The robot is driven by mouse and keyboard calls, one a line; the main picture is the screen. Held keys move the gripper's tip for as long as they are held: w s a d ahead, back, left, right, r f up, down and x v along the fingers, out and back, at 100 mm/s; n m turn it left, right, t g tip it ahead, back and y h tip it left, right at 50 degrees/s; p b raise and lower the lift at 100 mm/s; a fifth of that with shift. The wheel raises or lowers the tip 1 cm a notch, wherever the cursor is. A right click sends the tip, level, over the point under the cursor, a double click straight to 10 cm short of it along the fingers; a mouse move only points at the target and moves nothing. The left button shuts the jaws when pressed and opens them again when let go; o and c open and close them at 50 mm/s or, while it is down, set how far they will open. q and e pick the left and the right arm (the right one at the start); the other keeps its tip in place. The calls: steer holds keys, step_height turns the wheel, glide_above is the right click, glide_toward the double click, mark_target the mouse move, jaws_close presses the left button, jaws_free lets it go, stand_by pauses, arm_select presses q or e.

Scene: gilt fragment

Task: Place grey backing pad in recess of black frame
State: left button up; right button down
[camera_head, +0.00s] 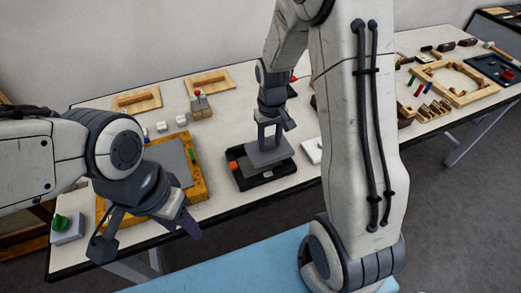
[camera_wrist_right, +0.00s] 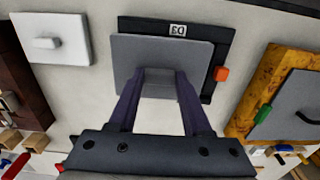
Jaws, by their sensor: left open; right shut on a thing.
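The grey backing pad (camera_head: 266,156) is pinched at one edge by my right gripper (camera_head: 269,137), which is shut on it. The pad is over the black frame (camera_head: 262,180) and covers most of its inside. In the right wrist view the pad (camera_wrist_right: 190,56) lies between the fingertips (camera_wrist_right: 161,75), shifted to the left of the frame (camera_wrist_right: 221,42), whose right side and top edge show. I cannot tell whether pad and frame touch. The recess is mostly hidden. My left gripper (camera_head: 188,212) is open and empty near the table's front edge.
An orange block (camera_wrist_right: 221,74) sits on the black frame's side. A yellow wooden frame with a grey panel (camera_wrist_right: 292,105) is on one side, a white block with a knob (camera_wrist_right: 50,42) on the other. Wooden trays (camera_head: 207,82) stand behind.

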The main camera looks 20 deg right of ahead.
steer(key=shift+w+a+f, duration=0.35)
steer(key=shift+a+f, duration=0.1)
steer(key=shift+a, duration=0.2)
steer(key=shift+w+a+f, duration=0.35)
steer(key=shift+a+f, duration=0.1)
steer(key=shift+a, duration=0.15)
step_height(320, 180, down, 3)
steer(key=shift+f+p, duration=0.15)
steer(key=shift+p, duration=0.45)
steer(key=shift+f, duration=0.3)
steer(key=shift+f, duration=0.15)
steer(key=shift+c, duration=1.7)
jaws_free()
